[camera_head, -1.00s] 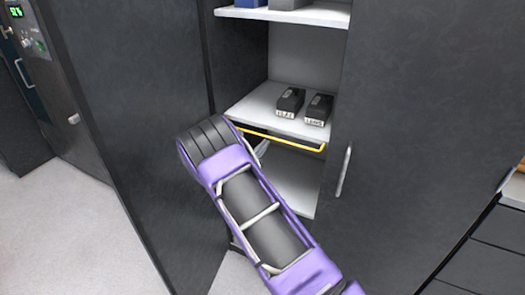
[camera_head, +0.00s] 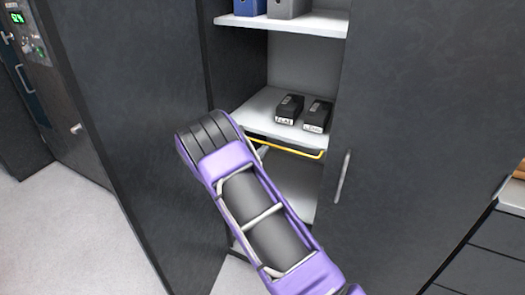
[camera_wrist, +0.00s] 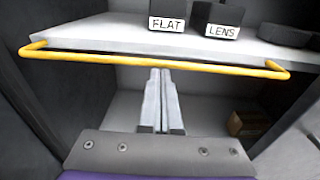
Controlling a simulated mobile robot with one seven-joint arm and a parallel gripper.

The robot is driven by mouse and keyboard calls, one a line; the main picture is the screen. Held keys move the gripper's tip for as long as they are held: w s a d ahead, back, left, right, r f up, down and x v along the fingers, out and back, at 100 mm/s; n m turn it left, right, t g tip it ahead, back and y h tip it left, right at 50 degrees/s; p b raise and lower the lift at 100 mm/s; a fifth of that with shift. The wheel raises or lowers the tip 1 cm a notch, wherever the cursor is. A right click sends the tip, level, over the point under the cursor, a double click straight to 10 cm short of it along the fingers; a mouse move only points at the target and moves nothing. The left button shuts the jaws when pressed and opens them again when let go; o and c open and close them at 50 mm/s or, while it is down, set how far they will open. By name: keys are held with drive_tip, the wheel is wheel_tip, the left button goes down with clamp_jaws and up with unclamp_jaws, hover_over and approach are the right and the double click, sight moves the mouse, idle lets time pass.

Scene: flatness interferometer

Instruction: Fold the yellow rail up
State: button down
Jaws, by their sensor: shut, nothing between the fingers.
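The yellow rail (camera_wrist: 150,59) runs across the front edge of the middle shelf (camera_wrist: 120,35) in the wrist view, just below the shelf's edge. It also shows in the head view (camera_head: 285,147), low along the shelf front, its left part hidden by my arm. My gripper (camera_wrist: 160,74) is shut and empty. Its fingertips reach in the wrist view to just below the rail, under the shelf; I cannot tell whether they touch it. In the head view the gripper is mostly hidden behind my wrist.
Two black boxes labelled FLAT (camera_wrist: 170,15) and LENS (camera_wrist: 221,20) stand on the middle shelf near its front. A dark round object (camera_wrist: 284,36) lies to their right. A brown box (camera_wrist: 245,123) sits below. The cabinet door with a handle (camera_head: 342,175) is at the right.

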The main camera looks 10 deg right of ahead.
drive_tip(key=shift+r, duration=0.25)
wheel_tip(320, 180, up, 3)
drive_tip(key=g+y+p, duration=0.1)
drive_tip(key=g, duration=0.1)
drive_tip(key=g+y+p, duration=0.1)
drive_tip(key=g+y, duration=0.1)
drive_tip(key=shift+w+d+f, duration=0.1)
drive_tip(key=shift+f, duration=0.1)
wheel_tip(320, 180, up, 5)
hover_over(266, 143)
drive_tip(key=w+d, duration=0.1)
drive_tip(key=shift+w+d+r, duration=0.25)
drive_tip(key=shift+w+d, duration=0.05)
drive_tip(key=shift+w, duration=0.15)
drive_tip(key=shift+w+d+r, duration=0.25)
drive_tip(key=shift+w+d, duration=0.05)
drive_tip(key=shift+w, duration=0.15)
idle(0.6)
